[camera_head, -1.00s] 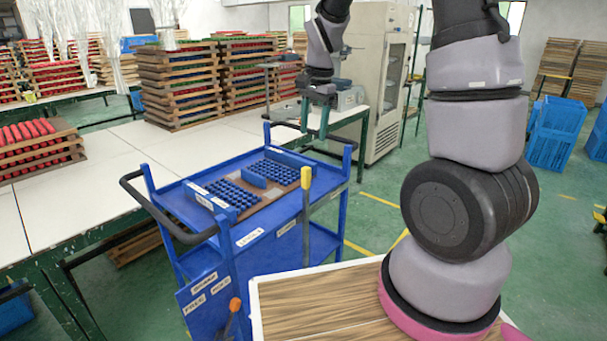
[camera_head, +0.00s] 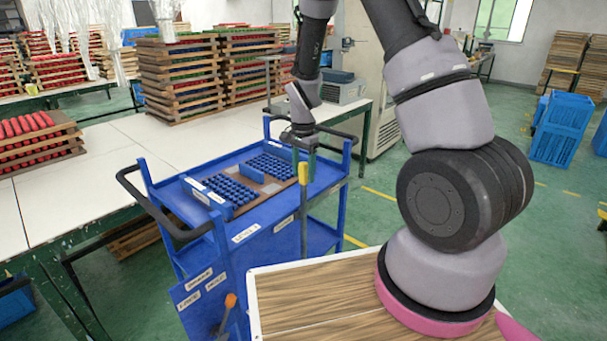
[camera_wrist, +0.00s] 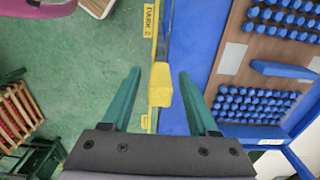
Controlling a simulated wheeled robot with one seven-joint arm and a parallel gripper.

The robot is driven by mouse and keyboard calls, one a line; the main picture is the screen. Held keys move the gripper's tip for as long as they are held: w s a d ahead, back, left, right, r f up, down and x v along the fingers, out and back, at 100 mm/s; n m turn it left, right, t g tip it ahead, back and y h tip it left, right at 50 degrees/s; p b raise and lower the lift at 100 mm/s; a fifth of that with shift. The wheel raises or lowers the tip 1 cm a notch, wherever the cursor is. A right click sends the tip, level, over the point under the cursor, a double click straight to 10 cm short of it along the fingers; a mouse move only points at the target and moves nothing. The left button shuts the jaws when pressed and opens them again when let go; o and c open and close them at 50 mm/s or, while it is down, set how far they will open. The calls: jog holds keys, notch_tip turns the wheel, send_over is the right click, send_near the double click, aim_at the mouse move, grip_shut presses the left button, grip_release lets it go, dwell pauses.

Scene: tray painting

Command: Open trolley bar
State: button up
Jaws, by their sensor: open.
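The blue trolley (camera_head: 163,180) stands in the middle of the head view, with a bar on its near right side. The bar is a dark upright lever with a yellow tip (camera_head: 303,173). In the wrist view the yellow tip (camera_wrist: 160,85) lies between the two green fingers of my gripper (camera_wrist: 158,80), with a gap on each side. My gripper (camera_head: 303,160) is open and is above the trolley's right side, close to the tip. A second lever with an orange knob (camera_head: 231,300) is low on the trolley's near end.
A board with blue pegs (camera_head: 265,187) lies on the trolley's top. White tables (camera_head: 100,180) with stacked racks (camera_head: 180,80) stand at left and behind. A wood-topped surface (camera_head: 310,295) is in front.

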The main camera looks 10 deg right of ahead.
jog(key=shift+f, duration=0.4)
grip_shut()
dwell(1.2)
